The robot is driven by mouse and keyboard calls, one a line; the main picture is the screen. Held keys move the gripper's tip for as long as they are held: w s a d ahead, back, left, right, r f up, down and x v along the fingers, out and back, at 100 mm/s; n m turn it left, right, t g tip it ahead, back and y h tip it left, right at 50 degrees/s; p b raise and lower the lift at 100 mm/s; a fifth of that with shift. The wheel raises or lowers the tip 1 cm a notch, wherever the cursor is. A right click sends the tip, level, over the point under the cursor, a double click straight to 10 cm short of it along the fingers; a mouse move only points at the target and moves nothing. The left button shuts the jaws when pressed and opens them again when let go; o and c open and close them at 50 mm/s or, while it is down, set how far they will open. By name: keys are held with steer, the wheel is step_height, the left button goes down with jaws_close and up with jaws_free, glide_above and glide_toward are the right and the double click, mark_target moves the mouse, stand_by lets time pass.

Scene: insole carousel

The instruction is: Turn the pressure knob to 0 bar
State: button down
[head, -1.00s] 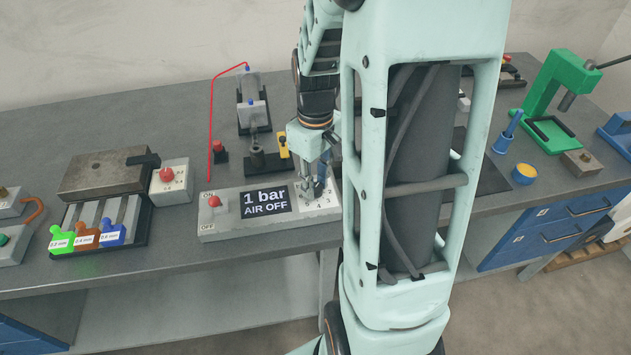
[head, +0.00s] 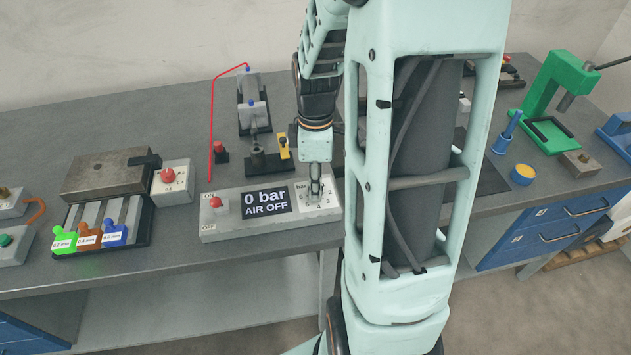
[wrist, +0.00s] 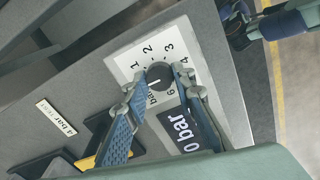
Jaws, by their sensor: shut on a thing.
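The pressure knob (wrist: 158,77) is a dark round knob with a white pointer line, on a white dial face with printed numbers. My gripper (wrist: 160,85) is over the dial, its two fingers on opposite sides of the knob and shut on it. In the head view my gripper (head: 315,198) reaches down onto the right end of the grey control box (head: 225,234) and hides most of the knob. The display (head: 265,204) reads "0 bar" and "AIR OFF".
A red ON/OFF knob (head: 215,202) sits at the box's left end. A red-topped box (head: 170,184) and a rack with coloured tabs (head: 88,240) stand left. A cylinder fixture (head: 253,115) and thin red tube (head: 211,130) are behind. A green press (head: 550,100) is far right.

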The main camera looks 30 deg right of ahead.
stand_by(0.4)
steer(key=c, duration=1.6)
jaws_free()
step_height(320, 180, up, 12)
